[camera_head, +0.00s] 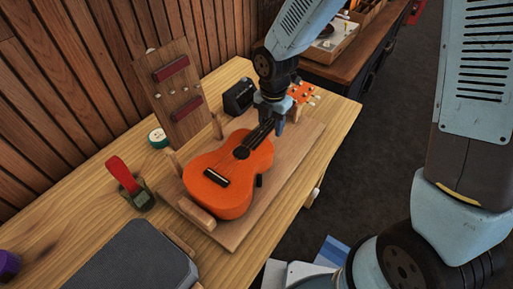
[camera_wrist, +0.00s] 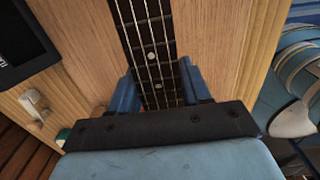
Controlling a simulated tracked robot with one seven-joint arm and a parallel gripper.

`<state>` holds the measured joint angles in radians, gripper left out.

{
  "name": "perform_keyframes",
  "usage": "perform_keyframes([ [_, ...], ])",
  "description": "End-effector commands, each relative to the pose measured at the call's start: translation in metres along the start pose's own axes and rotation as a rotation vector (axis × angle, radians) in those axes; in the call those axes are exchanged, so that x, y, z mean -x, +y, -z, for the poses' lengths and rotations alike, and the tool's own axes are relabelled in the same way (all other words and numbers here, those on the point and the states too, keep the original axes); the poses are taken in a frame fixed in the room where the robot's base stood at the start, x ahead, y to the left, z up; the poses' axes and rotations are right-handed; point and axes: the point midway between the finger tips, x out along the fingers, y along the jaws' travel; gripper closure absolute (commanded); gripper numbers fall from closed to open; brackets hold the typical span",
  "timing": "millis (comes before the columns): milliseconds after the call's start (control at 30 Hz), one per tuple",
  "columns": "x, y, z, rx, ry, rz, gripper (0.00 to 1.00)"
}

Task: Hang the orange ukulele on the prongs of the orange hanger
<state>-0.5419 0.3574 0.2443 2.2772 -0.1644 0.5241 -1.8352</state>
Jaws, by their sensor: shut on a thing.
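The orange ukulele (camera_head: 225,178) lies face up on a wooden board (camera_head: 272,190) on the table. Small wooden blocks stand around its body, and its orange headstock (camera_head: 301,92) points to the upper right. My gripper (camera_head: 277,118) reaches down from above and is shut on the dark neck. In the wrist view, the strings and frets of the fretboard (camera_wrist: 150,55) run between the two blue fingers of my gripper (camera_wrist: 158,88). The ukulele appears to rest on the board. I cannot make out an orange hanger in either view.
A leaning wooden panel (camera_head: 160,92) with two dark red bars stands by the slatted wall. A black box (camera_head: 238,97) sits near the neck. A green holder (camera_head: 139,196) with a red-topped item and a dark grey case (camera_head: 135,262) stand at left. Floor lies to the right.

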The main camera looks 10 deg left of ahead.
Motion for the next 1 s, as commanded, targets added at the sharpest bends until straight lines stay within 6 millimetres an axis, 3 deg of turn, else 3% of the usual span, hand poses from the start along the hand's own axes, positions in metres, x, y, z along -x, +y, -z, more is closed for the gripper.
perform_keyframes([
  [1000,0.03,0.0,0.0,0.0,0.0,-0.001,1.0],
])
